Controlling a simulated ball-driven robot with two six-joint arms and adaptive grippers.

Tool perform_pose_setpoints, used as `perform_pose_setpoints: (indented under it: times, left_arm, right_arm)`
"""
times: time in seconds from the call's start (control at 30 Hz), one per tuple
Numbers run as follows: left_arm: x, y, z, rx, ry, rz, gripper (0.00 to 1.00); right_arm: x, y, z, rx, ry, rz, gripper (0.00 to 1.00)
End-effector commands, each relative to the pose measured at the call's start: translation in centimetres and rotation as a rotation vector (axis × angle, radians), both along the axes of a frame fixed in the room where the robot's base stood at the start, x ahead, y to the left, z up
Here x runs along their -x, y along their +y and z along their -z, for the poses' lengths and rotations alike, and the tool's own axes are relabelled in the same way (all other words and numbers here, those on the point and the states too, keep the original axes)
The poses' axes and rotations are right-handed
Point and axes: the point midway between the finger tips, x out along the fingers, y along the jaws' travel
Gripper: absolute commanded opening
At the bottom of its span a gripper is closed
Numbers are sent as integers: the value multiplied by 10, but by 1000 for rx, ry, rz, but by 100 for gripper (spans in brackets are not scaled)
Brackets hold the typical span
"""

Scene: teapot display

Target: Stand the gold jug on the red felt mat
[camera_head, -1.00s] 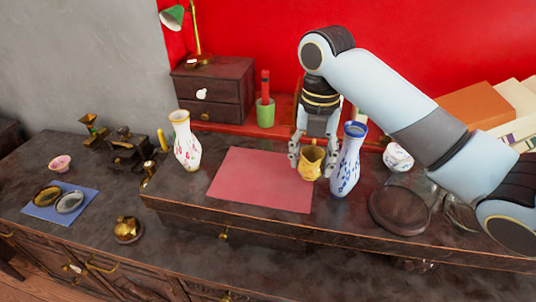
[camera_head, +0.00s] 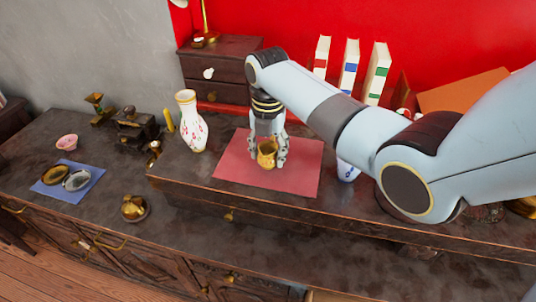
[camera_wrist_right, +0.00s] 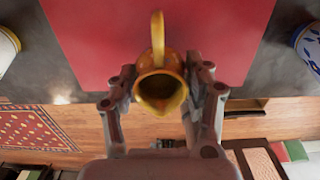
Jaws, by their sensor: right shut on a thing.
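The gold jug (camera_head: 266,158) is between the fingers of my right gripper (camera_head: 268,160), which is shut on it. Jug and gripper are over the middle of the red felt mat (camera_head: 304,180); I cannot tell whether the jug's base touches it. The jug looks upright. In the right wrist view the jug (camera_wrist_right: 160,90) shows its open mouth between the fingers, its handle pointing to the top of the picture, with the mat (camera_wrist_right: 90,40) behind it. My left gripper is not in view.
A white flowered vase (camera_head: 190,125) stands left of the mat. A blue-and-white vase (camera_head: 347,171) stands at the mat's right edge, mostly hidden by my right arm. A small dark chest (camera_head: 212,66) is behind. The mat's front part is clear.

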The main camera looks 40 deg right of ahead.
Motion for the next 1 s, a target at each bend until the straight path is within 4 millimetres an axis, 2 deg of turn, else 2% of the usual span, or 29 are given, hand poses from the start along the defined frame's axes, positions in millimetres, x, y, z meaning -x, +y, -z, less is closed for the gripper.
perform_pose_setpoints:
  times: [0.1, 0.47, 0.5, 0.67, 1.0]
  left_arm:
    - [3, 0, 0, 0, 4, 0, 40]
    - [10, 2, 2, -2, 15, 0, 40]
    - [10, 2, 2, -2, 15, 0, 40]
    - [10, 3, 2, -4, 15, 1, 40]
    - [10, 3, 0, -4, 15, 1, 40]
  right_arm:
    - [0, 0, 12, 0, 0, 0, 16]
    - [0, 0, 17, 0, -1, 0, 16]
    - [0, 0, 17, 0, -1, 0, 53]
    - [0, 0, 16, 0, -1, 0, 74]
    - [0, 0, 11, 0, -3, 0, 74]
